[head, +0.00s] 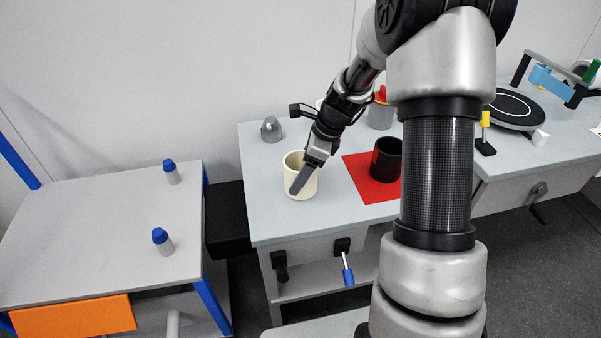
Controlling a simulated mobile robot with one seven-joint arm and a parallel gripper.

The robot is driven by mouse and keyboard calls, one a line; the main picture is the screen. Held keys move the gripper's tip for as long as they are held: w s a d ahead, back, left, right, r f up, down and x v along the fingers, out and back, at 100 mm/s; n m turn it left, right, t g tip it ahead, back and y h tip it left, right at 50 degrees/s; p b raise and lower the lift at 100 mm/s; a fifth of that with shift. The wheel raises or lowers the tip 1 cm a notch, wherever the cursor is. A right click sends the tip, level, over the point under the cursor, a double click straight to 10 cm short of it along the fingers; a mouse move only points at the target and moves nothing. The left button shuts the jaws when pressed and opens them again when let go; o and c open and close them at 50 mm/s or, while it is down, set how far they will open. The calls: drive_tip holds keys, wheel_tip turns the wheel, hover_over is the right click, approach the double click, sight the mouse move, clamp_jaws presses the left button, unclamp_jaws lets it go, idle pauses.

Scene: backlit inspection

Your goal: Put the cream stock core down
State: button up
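The cream stock core (308,187) is an upright, hollow, open-topped cylinder over the left part of the grey bench (270,215). I cannot tell whether its base touches the bench or is slightly above it. My gripper (301,181) reaches down to it from the upper right. One dark finger slants across the core's near side, over its rim and outer wall. The other finger is not clearly visible, so I cannot tell whether the gripper is closed on the wall.
A black hollow cylinder (386,160) stands on a red mat (365,185) to the right. A grey dome (271,129) stands behind left. A red-topped container (381,112) stands at the back. Blue-capped posts (171,172) stand on the left table (100,240). The bench's front left is clear.

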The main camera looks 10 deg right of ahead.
drive_tip(key=shift+f, duration=0.1)
drive_tip(key=o, duration=1.1)
